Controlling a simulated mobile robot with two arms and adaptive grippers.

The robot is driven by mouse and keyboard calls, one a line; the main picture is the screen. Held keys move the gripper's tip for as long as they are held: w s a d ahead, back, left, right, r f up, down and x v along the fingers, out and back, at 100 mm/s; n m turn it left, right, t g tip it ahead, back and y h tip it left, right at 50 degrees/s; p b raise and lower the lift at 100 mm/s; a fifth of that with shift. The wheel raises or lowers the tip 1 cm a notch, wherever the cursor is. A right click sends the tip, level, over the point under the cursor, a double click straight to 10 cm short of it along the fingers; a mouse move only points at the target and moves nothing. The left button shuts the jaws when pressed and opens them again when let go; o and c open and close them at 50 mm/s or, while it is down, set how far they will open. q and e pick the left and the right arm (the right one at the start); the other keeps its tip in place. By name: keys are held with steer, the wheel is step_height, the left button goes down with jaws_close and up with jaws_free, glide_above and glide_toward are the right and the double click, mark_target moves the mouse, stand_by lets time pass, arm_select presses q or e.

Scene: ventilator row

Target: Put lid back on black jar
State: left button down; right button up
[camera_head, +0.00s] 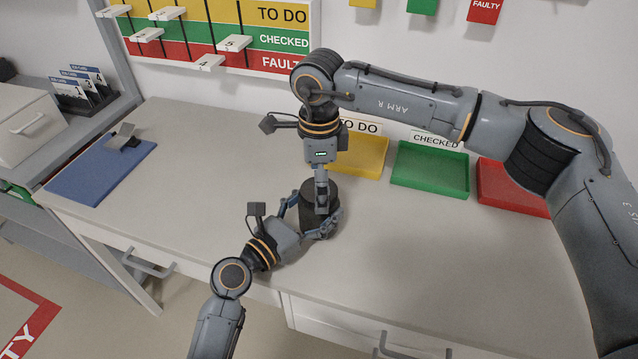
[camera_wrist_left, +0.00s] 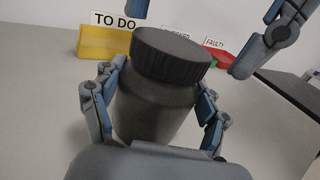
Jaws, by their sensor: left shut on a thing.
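The black jar (camera_wrist_left: 155,105) stands upright on the bench, with its ribbed black lid (camera_wrist_left: 172,55) sitting on its top. I cannot tell whether the lid is screwed tight. My left gripper (camera_head: 318,228) is shut around the jar's body; its fingers show on both sides of the jar in the left wrist view (camera_wrist_left: 160,112). My right gripper (camera_head: 322,208) points down over the jar from above. Its fingers (camera_wrist_left: 190,40) are spread apart at the lid's height or above it, and a gap shows between the right-hand finger and the lid. In the head view it partly hides the lid.
Yellow (camera_head: 362,158), green (camera_head: 430,170) and red (camera_head: 512,190) trays stand along the back of the bench (camera_head: 430,260). A blue board (camera_head: 95,172) with a small grey item lies at the left. The bench's right front is clear.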

step_height(320, 180, up, 12)
steer(key=shift+f, duration=0.15)
stand_by(0.3)
arm_select(q)
jaws_free()
steer(key=v, duration=1.2)
